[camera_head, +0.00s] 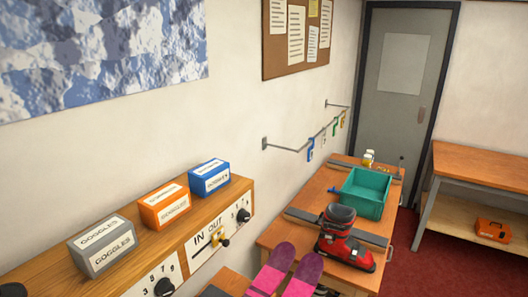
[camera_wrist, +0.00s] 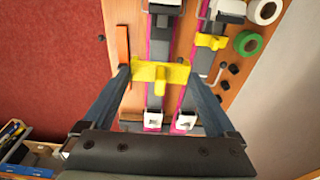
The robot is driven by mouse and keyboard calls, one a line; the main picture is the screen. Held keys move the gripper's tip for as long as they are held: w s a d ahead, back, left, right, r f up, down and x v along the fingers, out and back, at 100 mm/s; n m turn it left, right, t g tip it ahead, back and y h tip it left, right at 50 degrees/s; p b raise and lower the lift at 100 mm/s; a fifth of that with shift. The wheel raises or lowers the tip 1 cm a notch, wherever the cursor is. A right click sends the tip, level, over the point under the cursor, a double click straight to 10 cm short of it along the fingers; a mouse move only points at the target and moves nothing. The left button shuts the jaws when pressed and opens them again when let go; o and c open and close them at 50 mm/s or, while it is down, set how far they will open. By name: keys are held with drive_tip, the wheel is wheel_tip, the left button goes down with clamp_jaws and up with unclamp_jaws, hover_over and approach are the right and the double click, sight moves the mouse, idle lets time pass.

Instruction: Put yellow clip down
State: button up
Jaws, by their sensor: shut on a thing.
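In the wrist view, my gripper (camera_wrist: 160,76) is shut on a yellow clip (camera_wrist: 159,88), with a finger at each end of it. The clip is held over a bench top with two pink skis (camera_wrist: 186,97) side by side beneath it. I cannot tell whether the clip touches them. Another yellow piece (camera_wrist: 210,41) sits on the right-hand ski. In the head view, the pink skis (camera_head: 273,270) show at the bottom, and my gripper and the held clip are not visible.
A red-and-black boot (camera_head: 347,238) and a teal bin (camera_head: 365,194) stand on the wooden bench. White tape (camera_wrist: 264,11) and green tape (camera_wrist: 248,44) lie right of the skis. An orange strip (camera_wrist: 123,44) lies left. Labelled goggles boxes (camera_head: 101,245) line a shelf.

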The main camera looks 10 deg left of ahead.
drive_tip(key=w+d+f+n+b, duration=0.2)
drive_tip(key=d+f+b, duration=0.4)
drive_tip(key=d, duration=0.4)
drive_tip(key=w+d+f+n+b, duration=0.2)
drive_tip(key=w+d+f+b, duration=0.3)
drive_tip(key=d, duration=0.6)
wheel_tip(320, 180, down, 2)
drive_tip(key=shift+w+y+b, duration=0.25)
drive_tip(key=shift+y+b, duration=0.05)
drive_tip(key=shift+b, duration=0.5)
drive_tip(key=shift+a, duration=0.1)
